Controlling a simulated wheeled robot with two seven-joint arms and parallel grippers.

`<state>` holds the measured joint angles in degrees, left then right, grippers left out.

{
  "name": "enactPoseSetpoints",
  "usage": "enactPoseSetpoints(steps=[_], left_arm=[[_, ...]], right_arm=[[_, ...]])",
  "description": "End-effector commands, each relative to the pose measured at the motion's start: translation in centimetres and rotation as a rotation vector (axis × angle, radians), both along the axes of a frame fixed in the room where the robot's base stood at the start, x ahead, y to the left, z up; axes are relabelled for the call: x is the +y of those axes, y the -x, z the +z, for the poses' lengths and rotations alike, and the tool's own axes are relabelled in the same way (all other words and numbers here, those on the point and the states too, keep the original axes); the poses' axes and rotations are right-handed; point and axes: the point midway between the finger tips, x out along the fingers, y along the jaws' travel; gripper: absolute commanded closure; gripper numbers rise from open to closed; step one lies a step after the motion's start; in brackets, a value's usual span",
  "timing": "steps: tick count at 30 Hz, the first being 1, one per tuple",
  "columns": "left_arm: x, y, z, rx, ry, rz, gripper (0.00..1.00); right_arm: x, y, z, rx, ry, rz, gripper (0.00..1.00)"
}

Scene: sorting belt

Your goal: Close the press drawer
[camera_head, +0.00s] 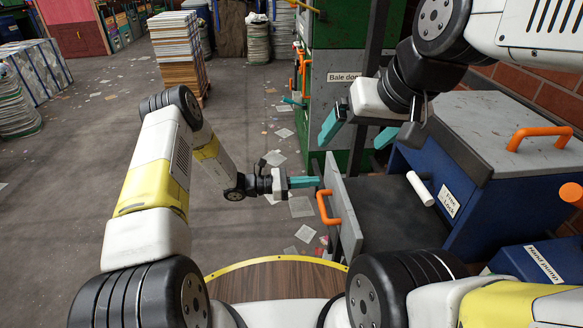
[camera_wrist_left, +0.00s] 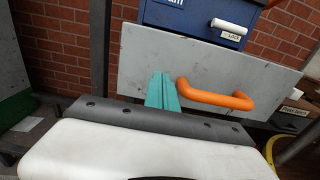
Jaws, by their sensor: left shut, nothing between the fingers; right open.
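The press drawer (camera_head: 390,205) stands pulled out of the blue press (camera_head: 515,180). Its grey front panel (camera_head: 342,200) carries an orange handle (camera_head: 327,207). My left gripper (camera_head: 303,182) is shut and empty, with its teal fingers pointing at the panel's outer face near the handle. In the left wrist view the shut fingers (camera_wrist_left: 162,92) lie in front of the panel (camera_wrist_left: 215,62), just left of the orange handle (camera_wrist_left: 215,98). I cannot tell whether they touch the panel. My right gripper (camera_head: 358,130) is open and empty, above and behind the drawer.
The press has a grey lid with an orange handle (camera_head: 540,136) and a white lock lever (camera_head: 420,188). A hand pump box (camera_head: 540,262) stands at the lower right. A green machine (camera_head: 345,85) labelled for bales is behind the drawer. Open floor (camera_head: 90,150) lies to the left.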

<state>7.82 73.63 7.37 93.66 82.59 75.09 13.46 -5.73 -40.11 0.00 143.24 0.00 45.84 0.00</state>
Motion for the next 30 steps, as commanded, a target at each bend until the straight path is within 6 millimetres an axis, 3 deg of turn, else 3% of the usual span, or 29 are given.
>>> enactPoseSetpoints(steps=[7,23,26,30], left_arm=[[-2.6,-0.1,0.0,-0.001,0.0,-0.001,1.0],[-3.3,-0.1,0.0,-0.001,-0.001,0.0,1.0],[-4.4,-0.1,0.0,-0.002,0.001,-0.001,1.0],[-7.4,-0.1,0.0,0.0,0.001,-0.003,1.0]], right_arm=[[0.0,0.0,0.0,0.0,0.0,0.0,0.1],[0.0,0.0,0.0,0.0,0.0,0.0,0.1],[0.0,0.0,0.0,0.0,0.0,0.0,0.1],[0.0,0.0,0.0,0.0,0.0,0.0,0.1]])
